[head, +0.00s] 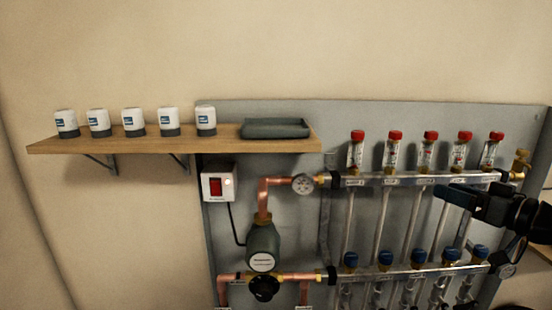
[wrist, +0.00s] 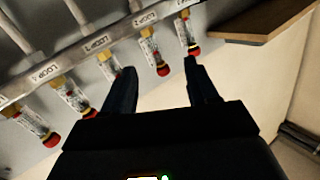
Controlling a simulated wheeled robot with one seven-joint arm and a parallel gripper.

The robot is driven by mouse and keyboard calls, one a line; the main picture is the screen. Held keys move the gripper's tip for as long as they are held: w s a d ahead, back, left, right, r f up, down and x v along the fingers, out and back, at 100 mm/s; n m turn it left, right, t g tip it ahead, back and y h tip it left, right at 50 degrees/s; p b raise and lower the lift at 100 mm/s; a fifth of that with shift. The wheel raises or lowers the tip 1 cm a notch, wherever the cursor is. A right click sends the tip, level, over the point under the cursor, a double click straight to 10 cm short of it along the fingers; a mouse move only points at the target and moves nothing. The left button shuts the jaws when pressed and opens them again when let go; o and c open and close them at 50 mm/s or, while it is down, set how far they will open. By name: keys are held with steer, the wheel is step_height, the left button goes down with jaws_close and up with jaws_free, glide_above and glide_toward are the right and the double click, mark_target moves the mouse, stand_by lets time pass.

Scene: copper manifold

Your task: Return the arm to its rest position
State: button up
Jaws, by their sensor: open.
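My gripper (head: 441,193) is at the right of the head view, in front of the manifold's upper bar (head: 400,180). My arm reaches in from the right edge. In the wrist view my gripper (wrist: 163,70) shows two dark fingers spread apart with nothing held between them. A red-capped flow meter (wrist: 161,66) shows beyond the gap between the fingers; I see no contact. The wrist picture is turned, with the red caps pointing down.
A wooden shelf (head: 180,147) at left carries several white-and-grey actuators (head: 133,122) and a grey tray (head: 275,128). Blue-capped valves (head: 385,259) line the lower bar.

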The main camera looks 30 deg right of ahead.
steer(key=w+a+f+m+g+h+p, duration=0.1)
steer(key=w+a+f+m+g+p, duration=0.15)
steer(key=a+f, duration=0.75)
steer(key=s+a+f+h+p, duration=0.1)
steer(key=s+a+f, duration=0.1)
steer(key=s+a, duration=0.3)
steer(key=s+a+f+g+p, duration=0.1)
steer(key=s+a+f, duration=0.1)
steer(key=a, duration=0.4)
steer(key=s+a+f+h+p, duration=0.1)
steer(key=s+a+f, duration=0.1)
steer(key=s+a, duration=0.3)
steer(key=s+a+r+n+t+y+p, duration=0.1)
steer(key=s+a+r+n+y+p, duration=0.2)
steer(key=s+a+r, duration=0.8)
steer(key=s+a+n+y, duration=0.1)
steer(key=s+a+n, duration=0.1)
steer(key=s, duration=0.2)
steer(key=shift+s, duration=0.2)
steer(key=shift+w, duration=0.1)
